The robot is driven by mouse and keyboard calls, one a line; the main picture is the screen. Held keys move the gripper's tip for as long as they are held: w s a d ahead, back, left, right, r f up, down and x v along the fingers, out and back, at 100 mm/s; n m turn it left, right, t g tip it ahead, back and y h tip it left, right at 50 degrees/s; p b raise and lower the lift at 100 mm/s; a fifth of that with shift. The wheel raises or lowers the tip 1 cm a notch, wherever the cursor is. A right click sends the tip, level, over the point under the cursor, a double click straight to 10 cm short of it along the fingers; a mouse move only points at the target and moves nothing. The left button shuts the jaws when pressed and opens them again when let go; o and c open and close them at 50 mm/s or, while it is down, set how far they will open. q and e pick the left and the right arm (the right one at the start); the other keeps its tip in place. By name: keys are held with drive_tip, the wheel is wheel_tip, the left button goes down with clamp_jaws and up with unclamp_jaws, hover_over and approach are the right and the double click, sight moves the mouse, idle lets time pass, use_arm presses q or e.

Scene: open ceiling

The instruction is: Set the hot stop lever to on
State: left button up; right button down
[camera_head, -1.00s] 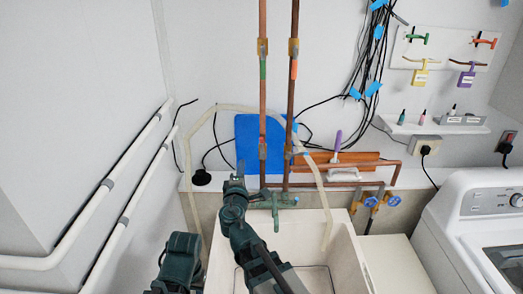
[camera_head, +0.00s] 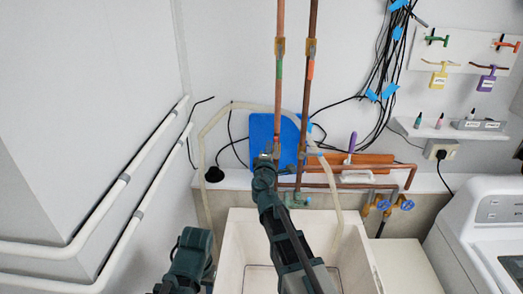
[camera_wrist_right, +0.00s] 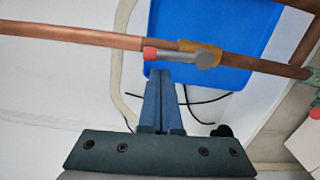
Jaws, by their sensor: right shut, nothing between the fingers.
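In the right wrist view a grey lever with a red tip (camera_wrist_right: 150,54) lies along a copper pipe, at a brass valve (camera_wrist_right: 190,47). My right gripper (camera_wrist_right: 163,73) is shut and empty, with its fingertips just below the red end in that view. I cannot tell whether they touch it. In the head view my right gripper (camera_head: 264,158) is in front of the blue panel, by the lower part of the left copper pipe (camera_head: 279,100). It hides part of the valve area there.
The right copper pipe (camera_head: 310,110) runs close beside the left one. A translucent hose (camera_head: 212,125) arches around the pipes. The white sink (camera_head: 235,236) lies below. Blue-wheeled valves (camera_head: 406,203) and a washing machine (camera_head: 495,222) stand to the right.

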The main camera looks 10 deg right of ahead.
drive_tip(key=shift+d, duration=0.25)
use_arm(q)
drive_tip(key=shift+a+r, duration=0.1)
use_arm(e)
drive_tip(key=shift+s+d+r, duration=0.1)
drive_tip(key=shift+d, duration=0.45)
use_arm(q)
drive_tip(key=shift+a, duration=0.95)
use_arm(e)
drive_tip(key=s+a, duration=0.7)
drive_tip(key=s, duration=0.2)
drive_tip(key=shift+a, duration=0.25)
